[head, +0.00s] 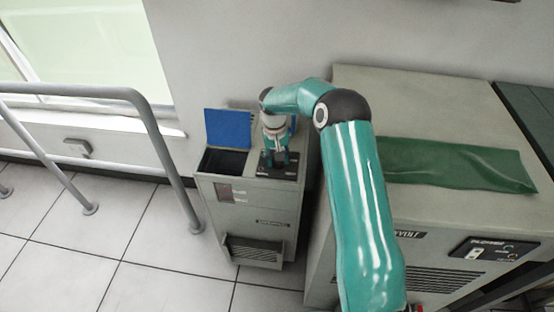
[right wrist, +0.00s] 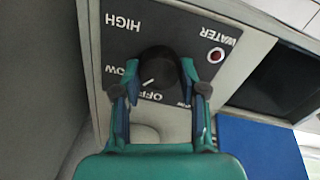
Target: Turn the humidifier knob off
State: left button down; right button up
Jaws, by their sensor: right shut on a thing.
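The humidifier (head: 262,207) is a grey cabinet against the wall. Its knob (right wrist: 160,68) is round and black, on a dark panel (right wrist: 122,45) marked HIGH, LOW, OFF and WATER in the right wrist view. The knob's white mark points to the lower left in that view, between LOW and OFF; I cannot tell exactly which it meets. My right gripper (right wrist: 158,74) is shut on the knob, one finger on each side. In the head view my right gripper (head: 279,160) reaches down onto the panel and hides the knob. My left gripper is not in view.
A blue lid (head: 228,128) stands open over a dark opening left of the panel. A red light (right wrist: 215,55) is beside WATER. A large grey cabinet (head: 350,90) with green cloth (head: 450,165) stands close on the right. A grey rail (head: 160,140) is on the left, with clear floor.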

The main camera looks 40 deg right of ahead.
jog(key=n, duration=0.3)
jog(key=shift+n, duration=0.3)
jog(key=shift+a+n, duration=0.1)
jog(key=shift+n, duration=1.9)
jog(key=o, duration=1.1)
jog(key=shift+o, duration=0.2)
notch_tip(320, 180, up, 12)
jog(key=shift+a, duration=0.4)
